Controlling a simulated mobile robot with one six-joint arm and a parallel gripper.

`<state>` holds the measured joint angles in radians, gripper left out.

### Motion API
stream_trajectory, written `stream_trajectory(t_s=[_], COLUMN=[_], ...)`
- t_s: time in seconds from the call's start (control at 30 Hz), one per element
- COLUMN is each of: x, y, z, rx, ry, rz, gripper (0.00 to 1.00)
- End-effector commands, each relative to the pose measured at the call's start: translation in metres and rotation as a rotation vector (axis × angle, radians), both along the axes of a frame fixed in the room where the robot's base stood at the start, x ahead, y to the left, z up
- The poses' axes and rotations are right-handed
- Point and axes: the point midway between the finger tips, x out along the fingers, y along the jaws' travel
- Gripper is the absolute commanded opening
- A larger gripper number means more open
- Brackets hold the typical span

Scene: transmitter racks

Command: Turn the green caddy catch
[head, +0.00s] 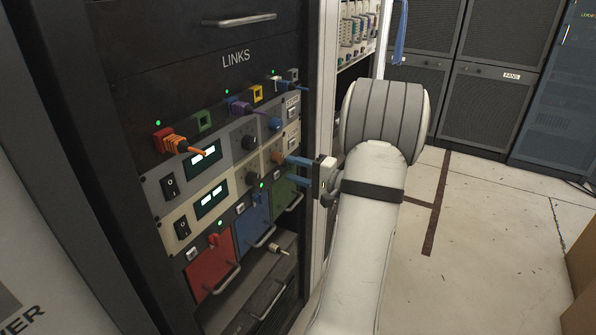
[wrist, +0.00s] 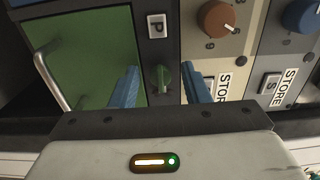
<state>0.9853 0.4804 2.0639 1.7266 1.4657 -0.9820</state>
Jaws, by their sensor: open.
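The green caddy (head: 286,196) sits at the lower right of the rack front, with a metal handle. In the wrist view the green caddy (wrist: 90,65) fills the left side. The small green catch (wrist: 163,78) is on the dark strip beside the caddy, below a white button marked P. My gripper (head: 288,170) is at the rack front with its blue fingers apart. In the wrist view the fingers stand one on each side of the catch, with visible gaps and no clear contact. In the head view I cannot make out the catch near the fingers.
A blue caddy (head: 253,226) and a red caddy (head: 211,267) stand left of the green one. Knobs show above, including a brown knob (wrist: 216,19) near the right finger. Plugged cables, such as an orange one (head: 180,143), stick out higher up. The floor (head: 480,220) at right is clear.

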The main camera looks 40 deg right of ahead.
Motion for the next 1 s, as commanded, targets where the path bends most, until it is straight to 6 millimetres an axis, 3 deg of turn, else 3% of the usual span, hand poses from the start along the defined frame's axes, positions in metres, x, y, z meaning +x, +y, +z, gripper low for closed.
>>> stream_trajectory(t_s=[0.1,0.6,1.0], x=[-0.0002,-0.0007,-0.0022], y=[-0.0003,-0.0008,-0.0036], z=[0.0001,-0.0001,0.0012], rx=[0.0,0.0,0.064], ry=[0.0,0.0,0.027], rz=[0.0,-0.001,-0.007], gripper=[0.42,0.01,0.0])
